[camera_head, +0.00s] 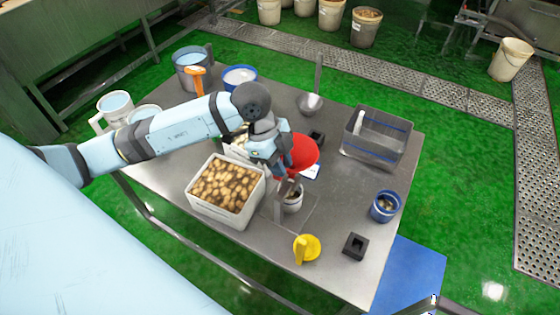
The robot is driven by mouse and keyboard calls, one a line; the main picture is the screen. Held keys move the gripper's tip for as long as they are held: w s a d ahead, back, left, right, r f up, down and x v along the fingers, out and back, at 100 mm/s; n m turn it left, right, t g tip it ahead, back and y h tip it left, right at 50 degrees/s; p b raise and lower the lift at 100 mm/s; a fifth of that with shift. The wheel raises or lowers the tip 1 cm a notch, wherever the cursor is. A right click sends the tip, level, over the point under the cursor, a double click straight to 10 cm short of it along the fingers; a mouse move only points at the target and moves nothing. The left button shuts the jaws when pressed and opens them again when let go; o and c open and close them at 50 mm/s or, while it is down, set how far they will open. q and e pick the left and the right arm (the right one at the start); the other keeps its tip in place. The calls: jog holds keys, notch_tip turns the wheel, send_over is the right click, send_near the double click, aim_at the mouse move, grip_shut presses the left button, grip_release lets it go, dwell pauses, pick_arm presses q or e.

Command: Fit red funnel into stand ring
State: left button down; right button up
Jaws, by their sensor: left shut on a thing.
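The red funnel (304,152) is at the middle of the metal table, with its wide mouth toward the right. My left gripper (284,160) is shut on the red funnel at its left side. The funnel appears to be above the table, and its spout is hidden by the gripper. The stand (279,204) is a grey post just below the gripper in the picture, with a flat base. Its ring is small and partly hidden near the post top, above a white cup (293,202). I cannot tell whether funnel and ring touch. My right gripper is not in view.
A white crate of brown pieces (192,202) stands left of the stand. A grey bin (352,145) and a ladle (311,103) are behind.

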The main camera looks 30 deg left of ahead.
pick_arm(q)
jog(key=shift+f+b, duration=1.2)
jog(key=shift+f, duration=1)
jog(key=c, duration=1)
grip_release()
jog(key=b+v, duration=0.1)
jog(key=v, duration=1.3)
jog(key=shift+s+f+b, duration=0.1)
jog(key=shift+b, duration=0.25)
